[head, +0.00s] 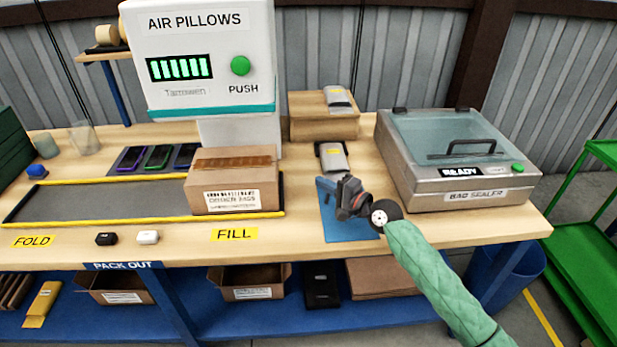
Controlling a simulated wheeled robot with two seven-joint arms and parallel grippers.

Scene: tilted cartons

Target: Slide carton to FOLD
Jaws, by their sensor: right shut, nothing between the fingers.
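A closed brown carton (232,181) with tape along its top and a white label on its front sits at the right end of the grey slide lane (105,200), behind the yellow FILL label (234,235). The yellow FOLD label (33,241) is at the left end, on the table's front edge. My right gripper (345,195) is shut and empty above the blue mat (349,229), to the right of the carton and apart from it. My green-sleeved right arm comes in from the lower right. My left gripper is not in view.
Yellow rails edge the lane, and its left part is clear. The AIR PILLOWS machine (200,60) stands behind the carton. Several phones (158,157) lie behind the lane. A bag sealer (455,165) stands at right.

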